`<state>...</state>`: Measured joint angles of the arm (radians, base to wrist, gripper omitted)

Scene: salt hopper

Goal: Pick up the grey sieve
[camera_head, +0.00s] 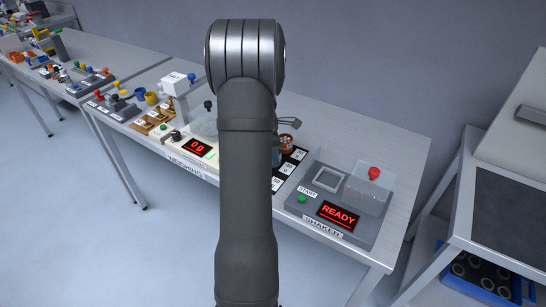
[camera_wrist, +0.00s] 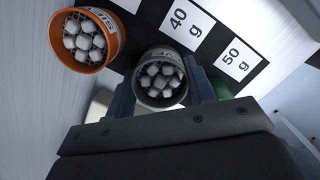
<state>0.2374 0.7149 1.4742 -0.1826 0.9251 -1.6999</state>
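The grey sieve (camera_wrist: 160,82) shows in the wrist view as a round grey cup with a holed, whitish inside. My gripper (camera_wrist: 162,88) has one finger on each side of it, very close to its wall. I cannot tell whether the fingers press on it or stand slightly apart. In the head view my own arm covers the grey sieve and most of the gripper.
An orange sieve (camera_wrist: 86,40) stands close to the left in the wrist view, beside a dark mat with 40 g (camera_wrist: 182,20) and 50 g (camera_wrist: 237,58) labels. A green object (camera_wrist: 221,89) sits right of the fingers. The shaker (camera_head: 335,208) reads READY; the weighing station (camera_head: 188,150) reads 0 g.

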